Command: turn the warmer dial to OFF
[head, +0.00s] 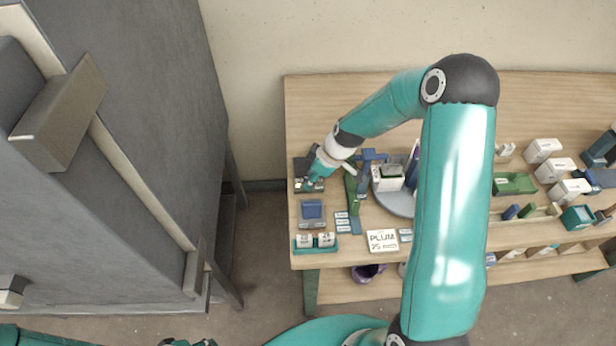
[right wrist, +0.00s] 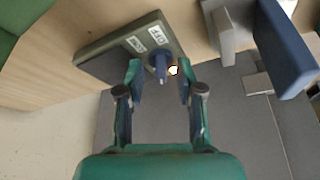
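The dial's exact setting is unclear. My right gripper (right wrist: 160,74) is open, with one finger on each side of the dial and gaps showing. In the head view my right gripper (head: 313,180) is over the warmer (head: 303,168) at the table's left end. Only a sliver of my left gripper (head: 190,343) shows at the bottom edge.
Close to the right of the warmer stand a blue and green stand (head: 360,180) and a round grey turntable (head: 398,203). A blue container (head: 312,209) and small white-labelled pots (head: 326,240) are nearer the front. A large grey cabinet (head: 130,120) fills the left.

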